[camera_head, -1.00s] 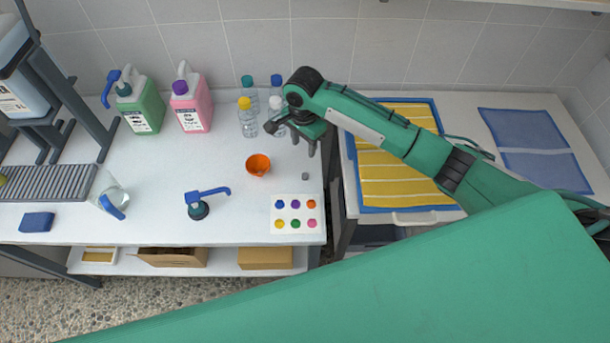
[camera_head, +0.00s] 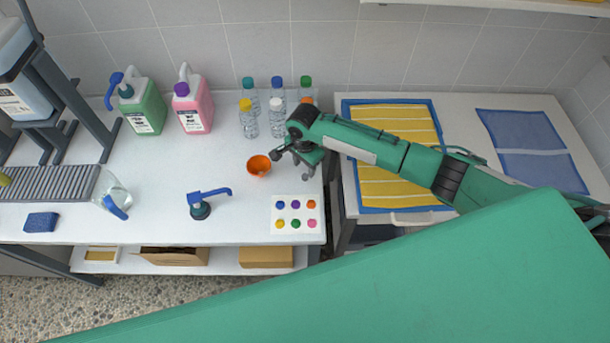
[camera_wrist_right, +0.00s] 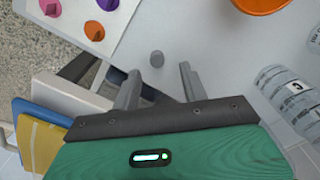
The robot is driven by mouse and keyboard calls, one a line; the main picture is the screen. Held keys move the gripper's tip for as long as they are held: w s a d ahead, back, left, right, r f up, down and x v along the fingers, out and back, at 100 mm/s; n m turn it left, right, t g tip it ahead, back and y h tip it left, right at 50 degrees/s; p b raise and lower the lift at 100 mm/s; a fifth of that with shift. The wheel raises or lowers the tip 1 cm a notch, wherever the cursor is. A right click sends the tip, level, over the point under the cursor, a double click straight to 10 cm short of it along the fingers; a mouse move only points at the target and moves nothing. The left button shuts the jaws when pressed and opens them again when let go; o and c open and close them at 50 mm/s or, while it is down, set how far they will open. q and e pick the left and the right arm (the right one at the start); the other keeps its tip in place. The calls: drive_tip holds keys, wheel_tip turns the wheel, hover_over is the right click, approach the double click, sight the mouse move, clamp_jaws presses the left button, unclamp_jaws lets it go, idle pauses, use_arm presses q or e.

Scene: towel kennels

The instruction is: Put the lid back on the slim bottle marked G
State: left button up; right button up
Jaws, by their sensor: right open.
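A small grey lid (camera_wrist_right: 157,58) lies on the white counter, seen in the right wrist view. In the head view it cannot be made out clearly by my right gripper. My right gripper (camera_head: 319,178) is open and empty; in the wrist view its two fingers (camera_wrist_right: 159,82) point toward the lid, which shows between and just beyond the tips. Several slim clear bottles stand at the back of the counter. One labelled bottle (camera_wrist_right: 288,92) shows at the right of the wrist view; its letter may be G or C. My left gripper is out of view.
An orange bowl (camera_head: 259,165) is left of my right gripper. A white card (camera_head: 288,205) with coloured knobs lies in front. A yellow striped towel (camera_head: 390,185) lies on the right.

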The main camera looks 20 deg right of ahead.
sight(305, 176)
drive_tip(key=shift+s+f+p, duration=0.15)
drive_tip(key=shift+f+p, duration=0.1)
drive_tip(key=shift+f, duration=0.8)
drive_tip(key=shift+s+f+p, duration=0.1)
drive_tip(key=shift+f+p, duration=0.1)
drive_tip(key=shift+f, duration=0.8)
clamp_jaws()
